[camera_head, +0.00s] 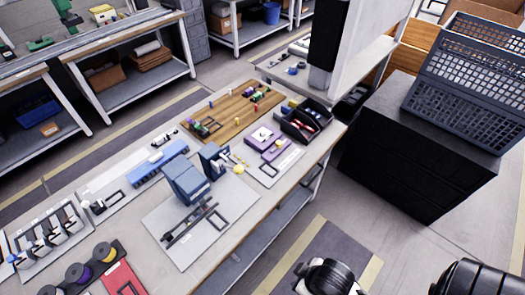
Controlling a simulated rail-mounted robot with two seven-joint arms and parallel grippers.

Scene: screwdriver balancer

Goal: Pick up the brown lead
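I cannot make out a brown lead for certain; small parts on the workbench are too small to tell apart. A wooden board (226,118) with coloured pegs and small parts lies at the back of the bench. A black bin (318,131) with red and other small pieces stands at its right. Thin yellowish strands (240,160) lie near a dark blue block in the middle. Neither gripper shows. Only rounded black and white parts of my own arms show at the bottom right.
The workbench (330,146) also holds a blue-grey machine (186,180) on a pale plate, a purple fixture (268,142), a blue rail (160,162), and spools (104,252) at the lower left. A black cabinet (420,150) carries a grey crate (465,100). Floor between them is clear.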

